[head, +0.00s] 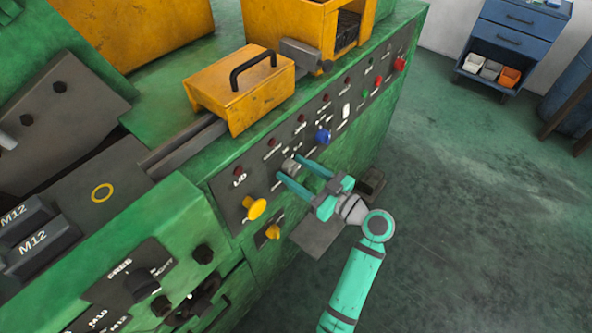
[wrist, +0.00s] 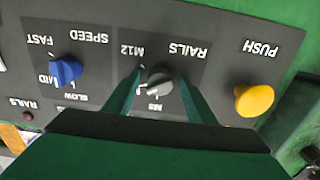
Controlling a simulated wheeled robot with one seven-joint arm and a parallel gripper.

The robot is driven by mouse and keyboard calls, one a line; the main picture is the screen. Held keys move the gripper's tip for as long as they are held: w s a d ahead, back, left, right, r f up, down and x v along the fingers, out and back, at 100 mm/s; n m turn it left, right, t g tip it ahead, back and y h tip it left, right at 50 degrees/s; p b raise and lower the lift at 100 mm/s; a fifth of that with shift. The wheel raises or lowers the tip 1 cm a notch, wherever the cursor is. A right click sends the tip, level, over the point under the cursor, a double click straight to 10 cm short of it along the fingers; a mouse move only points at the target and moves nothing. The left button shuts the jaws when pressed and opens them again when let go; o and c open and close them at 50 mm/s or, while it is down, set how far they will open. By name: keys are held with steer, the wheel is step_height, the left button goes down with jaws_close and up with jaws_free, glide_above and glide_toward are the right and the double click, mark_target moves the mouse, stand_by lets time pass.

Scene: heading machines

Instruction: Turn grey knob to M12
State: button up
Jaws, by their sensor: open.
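The grey knob (wrist: 160,79) is on the dark control panel, under the upside-down labels RAILS and M12 in the wrist view, with M8 on its other side. It also shows in the head view (head: 290,166). Its pointer direction is hard to make out. My gripper (head: 291,170) is open at the panel. In the wrist view one finger is on the left of the knob and the other on its right. Gaps show on both sides, so the knob is between the fingers but not clamped. The M12 label (wrist: 132,51) lies up and left of the knob.
A blue speed knob (wrist: 65,71) is left of the grey knob in the wrist view. A yellow push button (wrist: 254,99) is to its right. The green machine (head: 195,215) carries a yellow cover with a black handle (head: 254,66). Open floor (head: 480,210) lies to the right.

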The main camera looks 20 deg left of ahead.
steer(key=shift+c, duration=0.6)
steer(key=c, duration=0.9)
steer(key=shift+m, duration=0.4)
steer(key=m, duration=0.5)
steer(key=shift+a+m, duration=0.1)
steer(key=shift+m, duration=0.2)
steer(key=m, duration=0.5)
steer(key=shift+m, duration=0.4)
steer(key=o, duration=1)
